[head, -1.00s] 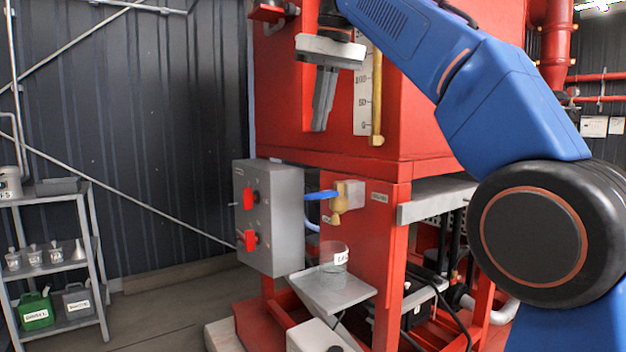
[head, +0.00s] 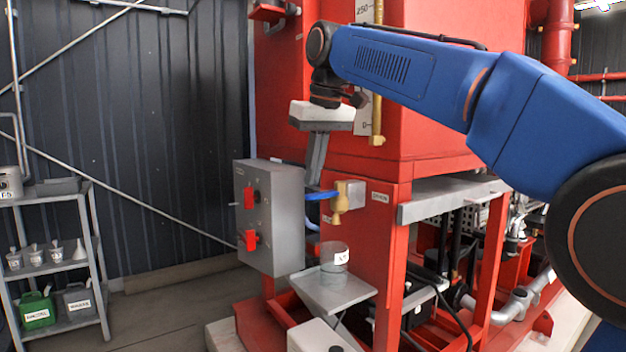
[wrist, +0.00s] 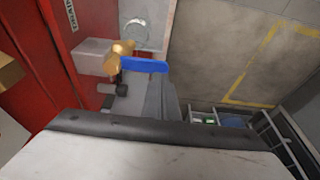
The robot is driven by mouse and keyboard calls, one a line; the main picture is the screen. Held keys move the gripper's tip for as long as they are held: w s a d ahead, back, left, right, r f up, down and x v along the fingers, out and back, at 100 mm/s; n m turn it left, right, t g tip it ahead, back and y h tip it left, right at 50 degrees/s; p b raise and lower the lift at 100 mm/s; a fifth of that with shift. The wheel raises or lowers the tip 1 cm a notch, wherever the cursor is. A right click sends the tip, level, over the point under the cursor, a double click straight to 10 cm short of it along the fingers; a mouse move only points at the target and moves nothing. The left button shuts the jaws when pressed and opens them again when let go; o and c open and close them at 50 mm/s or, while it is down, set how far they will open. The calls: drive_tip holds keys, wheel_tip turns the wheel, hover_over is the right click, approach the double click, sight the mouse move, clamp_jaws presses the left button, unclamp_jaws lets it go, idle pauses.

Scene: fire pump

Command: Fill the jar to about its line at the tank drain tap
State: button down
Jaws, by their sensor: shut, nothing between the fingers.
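The clear jar (head: 334,258) with a white label stands upright on the small grey shelf (head: 335,292) under the drain tap. I cannot tell the liquid level in it. The brass drain tap (head: 340,203) is on the front of the red tank stand, and its blue lever (head: 322,195) points left. My gripper (head: 313,183) is shut and empty, pointing down, with its tips right at the lever's left end; I cannot tell whether they touch. The wrist view shows the blue lever (wrist: 143,65) beside my fingertips (wrist: 157,82) and the jar (wrist: 137,33) beyond.
A grey control box (head: 268,217) with red switches is close left of the tap. The red tank (head: 420,125) rises behind my arm. A grey rack (head: 58,262) with funnels and cans stands at the far left. The floor between is clear.

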sight(309, 196)
drive_tip(key=shift+f, duration=0.9)
drive_tip(key=shift+a, duration=0.1)
drive_tip(key=shift+s+a+f+t+h, duration=0.2)
drive_tip(key=shift+f+t+h, duration=0.15)
drive_tip(key=shift+h, duration=0.15)
drive_tip(key=shift+s+a+f+t+h, duration=0.15)
drive_tip(key=shift+f+t+h, duration=0.15)
drive_tip(key=shift+h, duration=0.2)
drive_tip(key=shift+a+f+n+t+h, duration=0.15)
drive_tip(key=shift+f+n+t+h, duration=0.35)
drive_tip(key=shift+f+h, duration=0.4)
drive_tip(key=shift+r, duration=0.15)
idle(2.8)
drive_tip(key=shift+r, duration=0.7)
